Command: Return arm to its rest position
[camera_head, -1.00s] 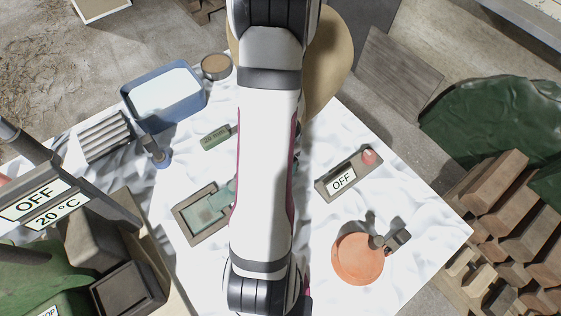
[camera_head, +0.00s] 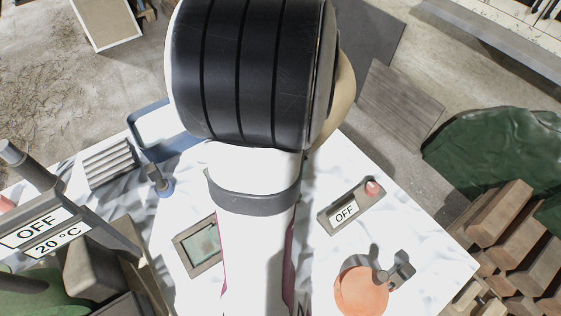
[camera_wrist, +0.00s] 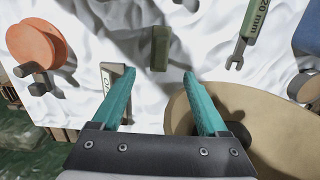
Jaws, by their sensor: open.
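My gripper (camera_wrist: 158,98) shows in the wrist view with its two teal fingers apart and nothing between them. It is above the white-covered table, and a small dark green block (camera_wrist: 160,48) lies on the table beyond the fingertips. In the head view my arm crosses the middle of the picture and hides the centre of the table (camera_head: 420,235); the gripper itself is not visible there.
On the table are a box marked OFF (camera_head: 345,212), an orange disc (camera_head: 360,292), a framed greenish plate (camera_head: 203,246), a blue tray (camera_head: 140,122) and a ridged grey block (camera_head: 110,162). A sign reading OFF and 20 °C (camera_head: 45,232) stands at left. Stacked timber (camera_head: 505,215) lies at right.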

